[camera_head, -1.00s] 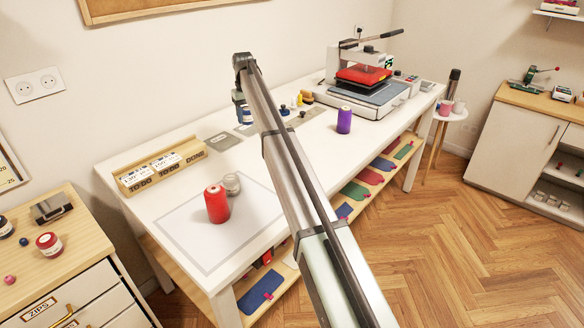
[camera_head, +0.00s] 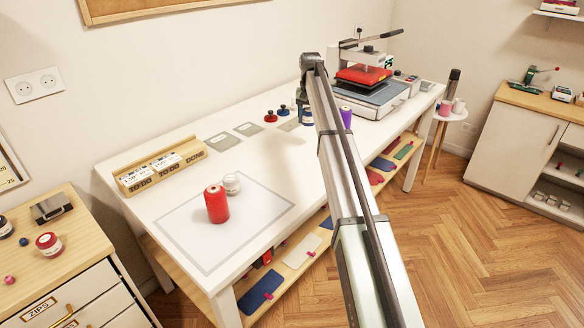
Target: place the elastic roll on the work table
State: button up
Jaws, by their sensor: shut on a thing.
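My gripper (camera_head: 307,104) is at the end of the arm, over the back middle of the white work table (camera_head: 228,262). It is shut on a small blue-and-white roll (camera_head: 307,117), which looks like the elastic roll. The roll hangs below the wrist and appears to be above the tabletop; the exact gap is hard to tell. The arm hides part of the table behind it, and the fingertips are too small to make out.
A red thread cone (camera_head: 216,205) and a pale small roll (camera_head: 232,184) stand on the framed mat (camera_head: 187,240). A purple cone (camera_head: 346,115) and a heat press (camera_head: 375,85) stand to the right. A wooden card holder (camera_head: 160,168) is at left. The middle front is clear.

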aim_at(307, 147)
jog(key=shift+m, duration=0.9)
jog(key=shift+f, duration=5)
jog(key=shift+f, duration=0.2)
jog(key=o, duration=1)
notch_tip(307, 147, up, 12)
jog(key=shift+r, duration=0.2)
